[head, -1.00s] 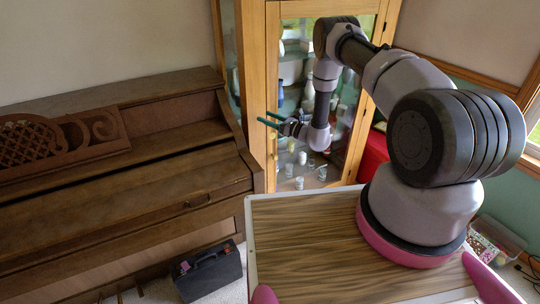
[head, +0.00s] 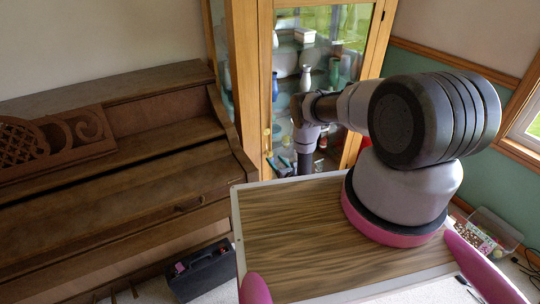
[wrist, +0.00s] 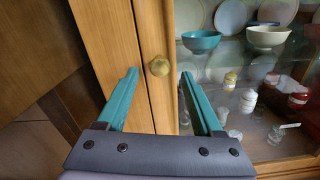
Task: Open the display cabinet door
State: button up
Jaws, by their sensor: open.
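The display cabinet (head: 243,90) is a tall light-wood case with glass. Its glass door (head: 348,60) looks shut; in the wrist view, the door's wooden stile (wrist: 157,25) sits against the cabinet post with a thin dark seam. In the head view my gripper (head: 277,163) is low in front of the door's left edge.
Bowls (wrist: 201,41), vases and small jars stand behind the glass. A brown upright piano (head: 120,170) is close on the left. A black case (head: 202,271) lies on the floor below it. A clear bin (head: 485,236) is at right.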

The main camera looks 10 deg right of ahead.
aim_at(271, 155)
jog(key=shift+x, duration=2.65)
grip_shut()
